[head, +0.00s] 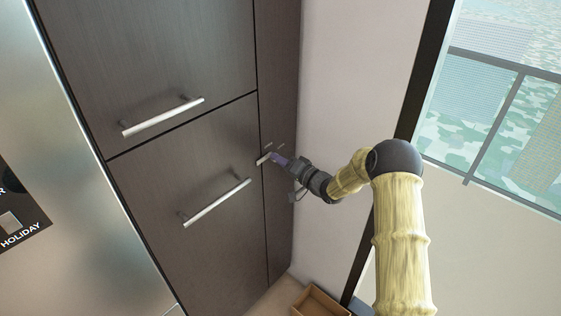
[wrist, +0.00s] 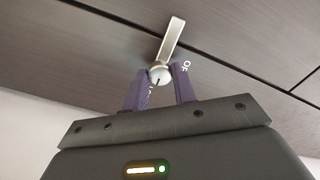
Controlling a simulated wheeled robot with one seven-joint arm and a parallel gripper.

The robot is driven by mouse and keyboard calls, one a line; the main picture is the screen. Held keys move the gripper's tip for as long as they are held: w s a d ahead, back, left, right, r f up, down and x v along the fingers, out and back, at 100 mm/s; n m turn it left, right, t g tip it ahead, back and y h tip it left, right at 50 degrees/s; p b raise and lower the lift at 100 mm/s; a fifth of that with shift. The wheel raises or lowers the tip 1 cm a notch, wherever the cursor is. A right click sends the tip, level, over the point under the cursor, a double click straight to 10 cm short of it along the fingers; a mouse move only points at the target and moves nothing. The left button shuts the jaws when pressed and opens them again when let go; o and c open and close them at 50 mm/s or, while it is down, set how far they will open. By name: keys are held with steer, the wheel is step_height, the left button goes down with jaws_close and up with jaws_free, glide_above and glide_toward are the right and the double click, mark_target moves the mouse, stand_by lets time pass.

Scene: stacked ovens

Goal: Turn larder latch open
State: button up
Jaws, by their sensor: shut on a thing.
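The larder latch (wrist: 171,42) is a small silver lever with a round hub on the dark brown cabinet front. In the wrist view its arm points up and slightly right from the hub. My gripper (wrist: 160,78) has its two purple fingers on either side of the round hub, shut on it. Small white lettering shows beside the fingers, partly hidden by them. In the head view my gripper (head: 273,158) is at the narrow cabinet panel, and the latch (head: 263,159) shows as a small pale bar at the fingertips.
Two wide dark fronts with silver bar handles (head: 163,117) (head: 217,203) are left of the latch. A pale wall (head: 335,75) and a window (head: 495,90) are on the right. An open wooden box (head: 320,303) lies below.

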steer(key=shift+f+n+b, duration=0.15)
steer(key=shift+n+b, duration=0.25)
steer(key=shift+b, duration=0.2)
steer(key=n+b, duration=1.6)
steer(key=b, duration=0.2)
steer(key=shift+n, duration=0.4)
steer(key=shift+w+d, duration=0.1)
steer(key=o, duration=1)
